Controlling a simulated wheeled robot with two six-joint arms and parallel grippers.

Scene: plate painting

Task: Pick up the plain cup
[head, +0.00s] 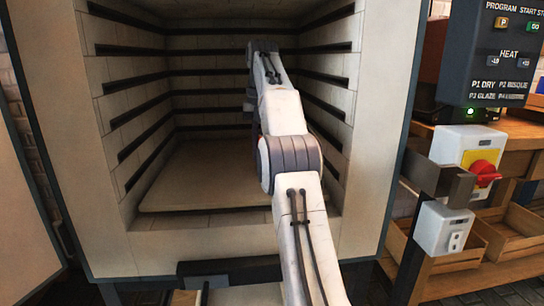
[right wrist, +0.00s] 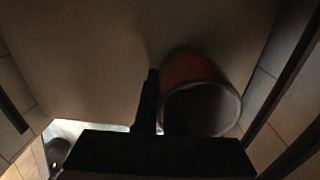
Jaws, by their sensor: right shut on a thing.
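A reddish-brown cup (right wrist: 195,68) with a pale rim shows in the right wrist view, its dark open mouth turned towards the camera. My right gripper (right wrist: 158,105) is shut on the cup's wall at its left side. One dark finger stands outside the wall; the other is mostly hidden at the rim. In the head view my right arm reaches into the open kiln (head: 88,140), and the gripper and cup are hidden behind the arm or too dark to make out. My left gripper is in neither view.
A pale shelf (head: 185,185) lies low in the kiln. Slotted side walls (head: 325,105) stand close on the arm's right. A control box (head: 490,55), a red-knobbed switch (head: 485,172) and wooden trays (head: 510,232) are outside, right. The kiln door (head: 25,200) stands open at left.

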